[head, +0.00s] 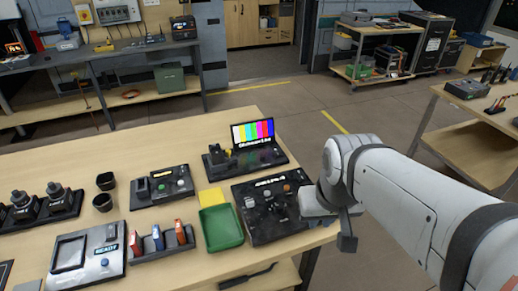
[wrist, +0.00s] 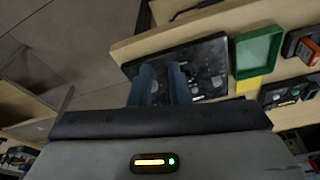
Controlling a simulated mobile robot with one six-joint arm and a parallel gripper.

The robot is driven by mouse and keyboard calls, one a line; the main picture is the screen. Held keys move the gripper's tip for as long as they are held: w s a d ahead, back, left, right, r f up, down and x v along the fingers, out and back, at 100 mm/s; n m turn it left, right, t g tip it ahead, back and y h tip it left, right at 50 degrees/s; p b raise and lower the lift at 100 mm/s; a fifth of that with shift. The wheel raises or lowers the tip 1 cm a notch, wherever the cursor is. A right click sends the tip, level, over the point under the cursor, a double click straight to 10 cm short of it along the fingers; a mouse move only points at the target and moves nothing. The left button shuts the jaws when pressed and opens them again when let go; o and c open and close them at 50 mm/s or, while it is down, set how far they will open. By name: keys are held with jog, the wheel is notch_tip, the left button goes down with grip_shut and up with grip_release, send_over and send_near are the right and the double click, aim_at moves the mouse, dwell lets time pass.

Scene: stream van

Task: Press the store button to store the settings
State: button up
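A black control panel (head: 262,228) with several knobs and buttons lies near the right end of the wooden table. Its lettering is too small to read, and I cannot tell which control is the store button. My gripper (head: 306,203) is at the panel's right side in the head view; its fingertips are hard to make out there. In the wrist view, two blue-grey fingers (wrist: 161,72) show a narrow gap with nothing held between them. They overlap the panel (wrist: 211,55) in the picture; whether they touch it cannot be told.
A green tray (head: 221,246) and a yellow note (head: 211,198) lie left of the panel. A laptop with colour bars (head: 253,131) stands behind it.

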grip_shut()
jog(key=shift+s, duration=0.1)
dwell(1.2)
